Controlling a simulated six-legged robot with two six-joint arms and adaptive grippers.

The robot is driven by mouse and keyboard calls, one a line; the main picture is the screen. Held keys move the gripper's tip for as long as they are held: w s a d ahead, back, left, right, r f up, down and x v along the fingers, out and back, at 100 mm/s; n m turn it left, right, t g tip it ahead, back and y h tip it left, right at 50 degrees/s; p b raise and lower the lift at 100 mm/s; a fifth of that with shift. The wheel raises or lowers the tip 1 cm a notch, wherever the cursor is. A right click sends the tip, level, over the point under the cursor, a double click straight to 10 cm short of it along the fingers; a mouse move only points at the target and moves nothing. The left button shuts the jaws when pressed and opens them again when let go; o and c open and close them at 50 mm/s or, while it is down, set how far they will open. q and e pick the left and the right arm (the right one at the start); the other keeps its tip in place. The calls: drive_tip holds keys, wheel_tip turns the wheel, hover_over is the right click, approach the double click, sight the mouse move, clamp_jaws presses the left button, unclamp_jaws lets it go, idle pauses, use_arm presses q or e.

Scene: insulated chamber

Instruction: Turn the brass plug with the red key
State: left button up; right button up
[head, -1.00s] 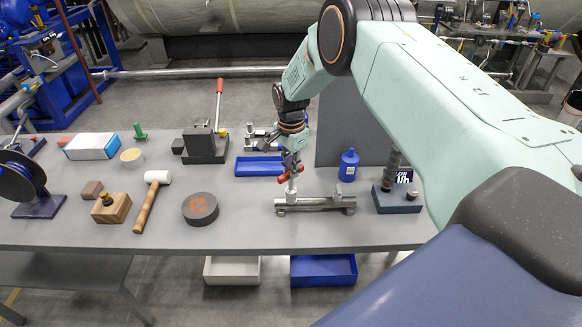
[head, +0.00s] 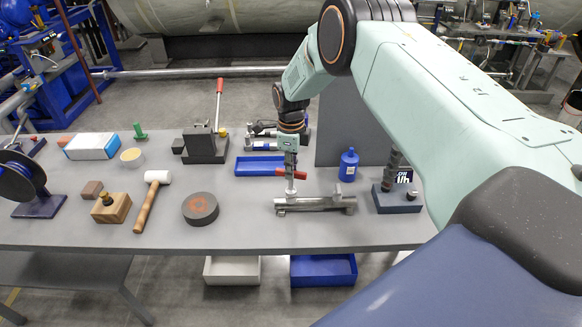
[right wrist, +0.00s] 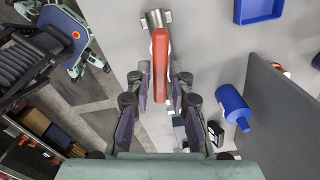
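The red key (head: 299,174) shows as a short red bar over a grey metal valve body (head: 330,205) with an upright stem (head: 291,188) near the table's front right. My right gripper (head: 290,172) points straight down at the key. I cannot make out the brass plug under the key. My left gripper is not in view.
A blue tray (head: 245,167) lies behind the valve body. A blue bottle (head: 348,165) and a dark block with a display (head: 398,200) stand to its right, near a grey panel (head: 340,130). A black disc (head: 200,208) and a mallet (head: 147,205) lie left.

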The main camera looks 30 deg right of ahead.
drive_tip(key=shift+o, duration=0.5)
drive_tip(key=shift+r, duration=2.55)
